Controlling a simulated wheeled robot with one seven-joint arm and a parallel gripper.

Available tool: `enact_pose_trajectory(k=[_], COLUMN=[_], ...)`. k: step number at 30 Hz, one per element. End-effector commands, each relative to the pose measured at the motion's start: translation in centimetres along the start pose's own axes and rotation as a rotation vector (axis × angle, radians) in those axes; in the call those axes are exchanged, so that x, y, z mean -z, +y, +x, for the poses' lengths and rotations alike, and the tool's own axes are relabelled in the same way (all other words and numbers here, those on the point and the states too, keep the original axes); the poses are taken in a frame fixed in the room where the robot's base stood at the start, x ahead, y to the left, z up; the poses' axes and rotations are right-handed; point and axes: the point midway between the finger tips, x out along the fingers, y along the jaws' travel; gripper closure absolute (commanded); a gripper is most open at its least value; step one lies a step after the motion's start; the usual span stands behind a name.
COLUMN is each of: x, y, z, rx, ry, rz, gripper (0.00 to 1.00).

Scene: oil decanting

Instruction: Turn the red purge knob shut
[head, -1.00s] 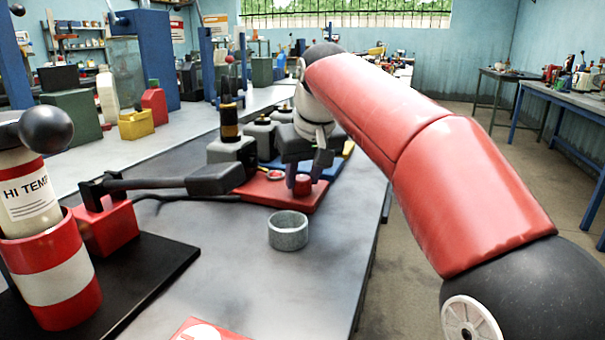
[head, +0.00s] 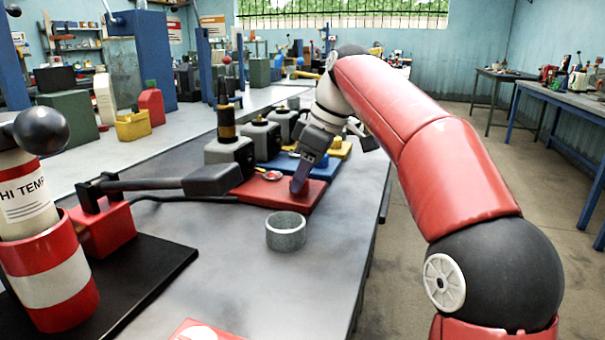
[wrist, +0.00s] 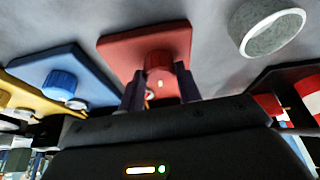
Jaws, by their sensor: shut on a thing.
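The red purge knob (wrist: 158,62) stands on a red base plate (wrist: 118,46), which also shows in the head view (head: 255,189). My gripper (head: 299,184) reaches down to the right part of this plate and leans over. In the wrist view its two dark fingers sit on either side of the knob, and my gripper is shut on it. In the head view the fingers hide the knob. The knob's exact turn angle cannot be told.
A grey ring (head: 286,232) stands just in front of the red plate. A blue plate (head: 296,165) with a blue knob (wrist: 62,84) and a yellow plate (head: 338,151) lie behind. A lever with a grey handle (head: 212,180) reaches close on the left.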

Motion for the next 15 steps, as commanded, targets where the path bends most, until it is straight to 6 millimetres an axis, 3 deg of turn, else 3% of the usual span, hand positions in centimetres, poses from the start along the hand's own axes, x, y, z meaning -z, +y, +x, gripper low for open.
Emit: enact_pose_trajectory(k=[15], x=[0.09], y=[0.13], z=[-0.11], rx=[0.054], ry=[0.002], rz=[-0.139], gripper=[0.89])
